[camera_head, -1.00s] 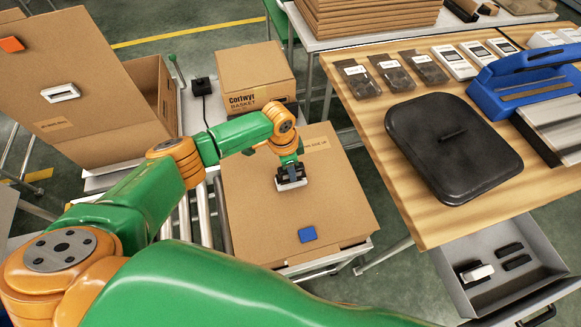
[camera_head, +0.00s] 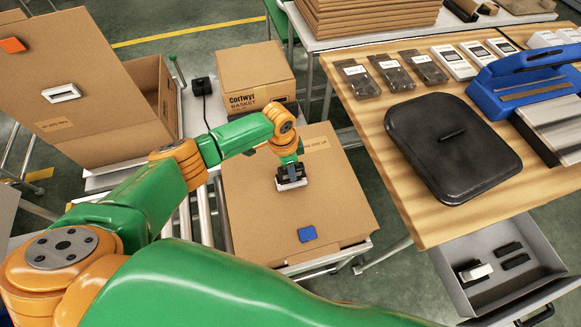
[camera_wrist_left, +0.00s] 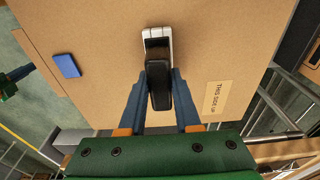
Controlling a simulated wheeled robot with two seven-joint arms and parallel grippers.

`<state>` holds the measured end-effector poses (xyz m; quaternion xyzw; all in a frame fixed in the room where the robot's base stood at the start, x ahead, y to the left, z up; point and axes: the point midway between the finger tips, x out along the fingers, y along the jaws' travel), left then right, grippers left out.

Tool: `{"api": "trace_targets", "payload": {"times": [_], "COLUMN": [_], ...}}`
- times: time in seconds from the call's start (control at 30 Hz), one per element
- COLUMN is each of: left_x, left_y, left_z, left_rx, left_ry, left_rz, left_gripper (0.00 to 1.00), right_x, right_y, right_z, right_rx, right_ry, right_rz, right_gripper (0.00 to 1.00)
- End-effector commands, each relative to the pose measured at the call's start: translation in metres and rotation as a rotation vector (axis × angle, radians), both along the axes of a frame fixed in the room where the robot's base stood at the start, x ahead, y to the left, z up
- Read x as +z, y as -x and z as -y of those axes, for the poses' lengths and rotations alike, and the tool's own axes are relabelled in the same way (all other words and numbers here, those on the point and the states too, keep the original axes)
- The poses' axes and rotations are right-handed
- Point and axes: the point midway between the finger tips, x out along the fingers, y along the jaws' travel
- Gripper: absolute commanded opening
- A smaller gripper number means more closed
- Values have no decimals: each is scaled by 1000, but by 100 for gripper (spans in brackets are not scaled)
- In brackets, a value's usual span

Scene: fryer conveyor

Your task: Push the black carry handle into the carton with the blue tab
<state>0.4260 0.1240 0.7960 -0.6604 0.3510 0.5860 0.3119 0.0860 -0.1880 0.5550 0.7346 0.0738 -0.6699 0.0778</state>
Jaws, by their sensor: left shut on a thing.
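The carton with the blue tab (camera_head: 307,234) lies closed under my left arm, its brown top (camera_head: 245,205) facing up. My left gripper (camera_head: 290,178) is over the middle of that top, shut on the black carry handle (camera_wrist_left: 158,85). In the left wrist view, the blue fingers (camera_wrist_left: 160,92) hold the handle from both sides. Its far end meets a white-framed slot (camera_wrist_left: 157,33) in the carton top; how deep it sits is hard to tell. The blue tab also shows in the wrist view (camera_wrist_left: 66,66). Part of what looks like my right gripper (camera_wrist_left: 14,76) shows at that view's left edge.
An open carton with an orange tab (camera_head: 11,45) and its own white slot (camera_head: 61,93) stands at left. A smaller box (camera_head: 256,80) is behind. The wooden table (camera_head: 415,215) at right holds a black lid (camera_head: 455,150). A grey drawer (camera_head: 490,290) holds several small parts.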

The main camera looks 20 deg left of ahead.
Motion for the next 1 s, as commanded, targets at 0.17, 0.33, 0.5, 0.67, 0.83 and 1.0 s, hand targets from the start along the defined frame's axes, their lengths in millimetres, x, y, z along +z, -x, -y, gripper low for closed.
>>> {"api": "trace_targets", "payload": {"times": [0.17, 0.33, 0.5, 0.67, 0.83, 1.0], "left_x": [-4, -7, -11, -14, -18, -20], "left_y": [0, 0, 0, 0, 0, 0], "left_z": [0, 0, 0, 0, 0, 0], "left_rx": [0, 1, 1, 1, 2, 2], "left_ry": [0, 0, 0, 1, 1, 1], "left_rz": [0, 0, 0, -1, -1, -1], "left_gripper": [0, 0, 0, 0, 0, 0], "right_x": [-4, -6, -9, -12, -15, -16], "right_y": [0, 0, 0, 0, 0, 0], "right_z": [0, 0, 0, 0, 0, 0], "right_rx": [0, 0, 0, 0, 0, 0], "right_ry": [0, 0, 0, 0, 0, 0], "right_rz": [0, 0, 0, 0, 0, 0], "right_gripper": [0, 0, 0, 0, 0, 0]}}
